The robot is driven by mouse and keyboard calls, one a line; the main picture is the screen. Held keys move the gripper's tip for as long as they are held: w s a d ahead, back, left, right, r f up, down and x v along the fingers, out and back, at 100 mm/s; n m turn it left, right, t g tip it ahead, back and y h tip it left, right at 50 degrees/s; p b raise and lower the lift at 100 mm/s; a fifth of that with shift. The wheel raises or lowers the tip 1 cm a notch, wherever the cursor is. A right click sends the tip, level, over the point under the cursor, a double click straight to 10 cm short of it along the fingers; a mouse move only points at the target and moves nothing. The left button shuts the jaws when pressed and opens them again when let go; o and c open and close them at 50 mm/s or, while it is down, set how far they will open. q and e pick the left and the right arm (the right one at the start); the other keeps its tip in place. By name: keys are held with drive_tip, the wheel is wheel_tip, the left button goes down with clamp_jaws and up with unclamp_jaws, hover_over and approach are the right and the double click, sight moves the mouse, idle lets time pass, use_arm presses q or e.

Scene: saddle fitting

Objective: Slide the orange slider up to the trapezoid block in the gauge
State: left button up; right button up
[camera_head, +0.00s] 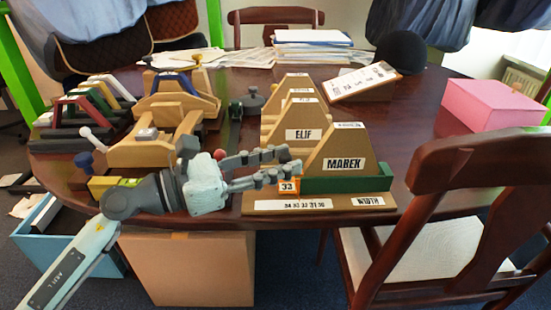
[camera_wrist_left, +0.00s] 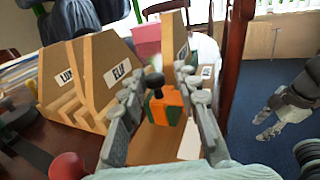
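The orange slider (camera_head: 287,186), marked 33, sits on the wooden gauge (camera_head: 285,207) at the left end of its green rail. In the left wrist view the slider (camera_wrist_left: 157,108) shows orange and green with a black knob. The trapezoid block labelled MAREK (camera_head: 343,150) stands upright in the gauge behind the rail, to the right of the slider; it also shows in the left wrist view (camera_wrist_left: 171,42). My left gripper (camera_head: 284,166) is open, its fingers spread either side of the slider's knob in its wrist view. Contact cannot be told. My right gripper (camera_wrist_left: 266,124) appears open, away from the table.
Trapezoid blocks, one labelled ELIF (camera_head: 303,134), stand just behind the gauge. A chair (camera_head: 450,210) stands close at the right.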

idle(0.3)
use_arm(q)
drive_tip(key=shift+a, duration=0.25)
drive_tip(key=v, duration=1)
drive_tip(key=shift+s+a+f, duration=0.1)
drive_tip(key=shift+a, duration=0.05)
drive_tip(key=shift+s+a, duration=0.25)
drive_tip(key=shift+a, duration=0.3)
